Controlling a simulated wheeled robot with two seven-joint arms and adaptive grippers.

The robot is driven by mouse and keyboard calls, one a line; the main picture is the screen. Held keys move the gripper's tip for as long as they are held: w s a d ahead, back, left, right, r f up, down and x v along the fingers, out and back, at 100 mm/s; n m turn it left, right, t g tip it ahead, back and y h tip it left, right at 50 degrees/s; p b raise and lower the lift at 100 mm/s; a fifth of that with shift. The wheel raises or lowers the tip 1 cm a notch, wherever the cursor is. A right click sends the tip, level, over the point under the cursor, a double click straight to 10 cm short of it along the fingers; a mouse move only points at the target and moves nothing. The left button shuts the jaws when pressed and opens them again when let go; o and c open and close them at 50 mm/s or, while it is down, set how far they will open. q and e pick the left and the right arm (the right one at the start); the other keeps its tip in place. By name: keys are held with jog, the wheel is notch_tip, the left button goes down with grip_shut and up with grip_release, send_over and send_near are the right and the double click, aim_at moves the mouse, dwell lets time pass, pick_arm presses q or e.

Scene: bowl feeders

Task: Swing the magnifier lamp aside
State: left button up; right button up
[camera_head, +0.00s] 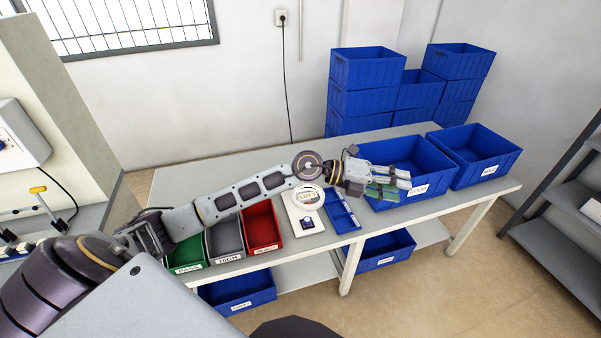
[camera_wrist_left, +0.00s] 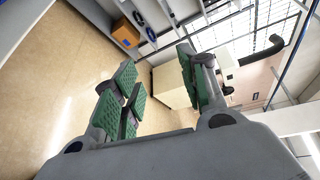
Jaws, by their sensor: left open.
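I cannot make out a magnifier lamp for certain in either view. My left arm reaches across the table from the left in the head view. My left gripper (camera_head: 393,182) is at its end, over the near left part of a large blue bin (camera_head: 437,163). In the left wrist view the gripper (camera_wrist_left: 160,82) has its green-padded fingers spread apart, with nothing between them. A dark curved arm (camera_wrist_left: 290,52) shows at the upper right there; I cannot tell what it belongs to. My right gripper is not in view.
Green (camera_head: 188,254), grey (camera_head: 226,238) and red (camera_head: 262,228) bins line the table's front. A white device (camera_head: 302,213) with a round top stands beside a shallow blue tray (camera_head: 341,211). Another blue bin (camera_head: 476,155) is at the right. Blue crates (camera_head: 365,100) are stacked behind.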

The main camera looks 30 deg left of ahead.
pick_arm(q)
jog(key=w+a+f+m+g+y, duration=0.1)
jog(key=a+f+y, duration=0.25)
jog(key=a, duration=0.35)
jog(key=w+a+f+m+g+y, duration=0.1)
jog(key=w+a+f+y, duration=0.15)
jog(key=a+y, duration=0.35)
jog(key=a+r+n+y, duration=0.2)
jog(key=a+y, duration=0.4)
jog(key=a, duration=1.2)
jog(key=shift+s+a+r+n+g, duration=0.15)
jog(key=shift+r+n+g, duration=0.15)
jog(key=shift+f, duration=0.15)
jog(key=shift+p+x, duration=1.2)
jog(key=shift+x, duration=5.6)
jog(key=shift+c, duration=0.3)
grip_shut()
